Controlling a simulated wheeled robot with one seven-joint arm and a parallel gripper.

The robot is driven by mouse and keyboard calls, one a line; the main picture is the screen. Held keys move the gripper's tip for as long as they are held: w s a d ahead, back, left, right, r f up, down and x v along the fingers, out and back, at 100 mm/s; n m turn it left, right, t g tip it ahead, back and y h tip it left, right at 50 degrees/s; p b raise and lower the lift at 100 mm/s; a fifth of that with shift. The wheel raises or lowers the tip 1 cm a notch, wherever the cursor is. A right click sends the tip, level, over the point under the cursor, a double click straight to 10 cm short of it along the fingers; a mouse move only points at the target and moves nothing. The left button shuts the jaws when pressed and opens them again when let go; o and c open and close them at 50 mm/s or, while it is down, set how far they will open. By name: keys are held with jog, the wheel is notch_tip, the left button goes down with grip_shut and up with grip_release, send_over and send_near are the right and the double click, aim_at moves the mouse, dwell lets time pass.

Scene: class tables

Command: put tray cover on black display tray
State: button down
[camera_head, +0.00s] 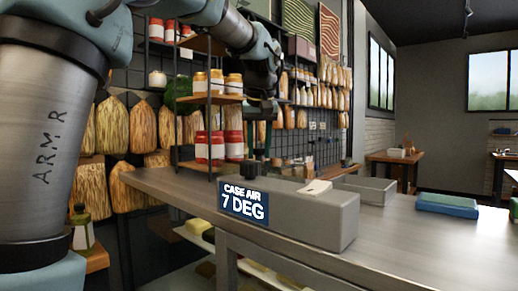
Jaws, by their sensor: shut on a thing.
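My arm comes in from the left, arches over the top and hangs down near the middle. My gripper (262,106) is at its dark lower end, in front of the wall shelves and above the counter. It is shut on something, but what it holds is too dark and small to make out. A dark knob-like shape (249,166) shows below it, behind the grey display case; I cannot tell what it belongs to. I cannot clearly identify the tray cover or the black display tray; the case hides part of the counter behind it.
The long grey case (312,216) reading "CASE AIR 7 DEG" stands on the metal counter (415,237). Right of it are an open grey bin (378,190) and a blue-green block (446,205). Shelves with red-and-white jars (210,148) stand behind. The counter's front right is clear.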

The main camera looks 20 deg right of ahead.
jog(key=shift+f, duration=0.4)
jog(key=shift+c, duration=2.2)
grip_release()
jog(key=shift+r+b, duration=0.1)
jog(key=shift+b, duration=0.2)
jog(key=v, duration=1)
jog(key=shift+r+b, duration=0.3)
jog(key=shift+b, duration=0.15)
jog(key=shift+s, duration=0.15)
